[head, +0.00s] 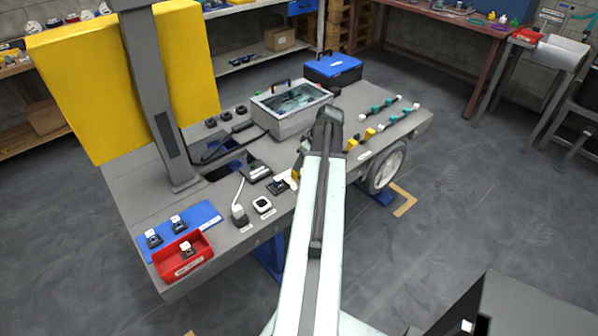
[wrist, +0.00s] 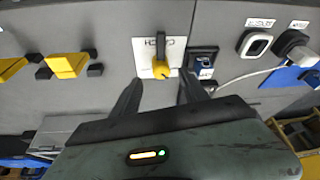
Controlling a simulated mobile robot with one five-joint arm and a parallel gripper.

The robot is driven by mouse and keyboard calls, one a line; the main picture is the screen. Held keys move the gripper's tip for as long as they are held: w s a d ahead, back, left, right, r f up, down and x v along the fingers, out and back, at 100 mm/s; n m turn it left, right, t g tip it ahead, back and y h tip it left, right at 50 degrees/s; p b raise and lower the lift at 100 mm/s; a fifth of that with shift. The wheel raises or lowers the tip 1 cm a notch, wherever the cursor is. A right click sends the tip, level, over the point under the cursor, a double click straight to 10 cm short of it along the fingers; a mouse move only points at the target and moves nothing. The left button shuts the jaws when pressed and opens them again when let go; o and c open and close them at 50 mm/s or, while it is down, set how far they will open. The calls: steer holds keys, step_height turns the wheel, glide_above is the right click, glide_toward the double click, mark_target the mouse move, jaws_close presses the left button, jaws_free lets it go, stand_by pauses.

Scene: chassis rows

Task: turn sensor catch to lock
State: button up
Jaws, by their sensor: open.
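The sensor catch (wrist: 161,68) shows in the wrist view as a yellow round knob with a dark lever on a white labelled plate (wrist: 178,47). The lever points straight up in that view. My gripper (wrist: 160,80) is open, one finger on each side of the catch's lower end. I cannot tell whether either finger touches it. In the head view my arm hides most of the catch, and only part of its white plate (head: 292,178) shows. A dark sensor block (wrist: 203,62) sits just right of the plate in the wrist view.
A white square-framed part (wrist: 255,44) and a corded plug (wrist: 292,42) are to the right. Yellow blocks (wrist: 67,63) with dark ends are to the left. A glass-topped case (head: 291,106), a red bin (head: 183,258) and a yellow panel (head: 70,90) are on the chassis.

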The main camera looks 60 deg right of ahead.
steer(key=b+x, duration=0.5)
steer(key=x, duration=0.1)
steer(key=shift+f, duration=0.3)
steer(key=shift+w+f+b, duration=0.25)
steer(key=shift+f+b, duration=0.05)
steer(key=shift+b, duration=0.2)
steer(key=shift+r, duration=0.1)
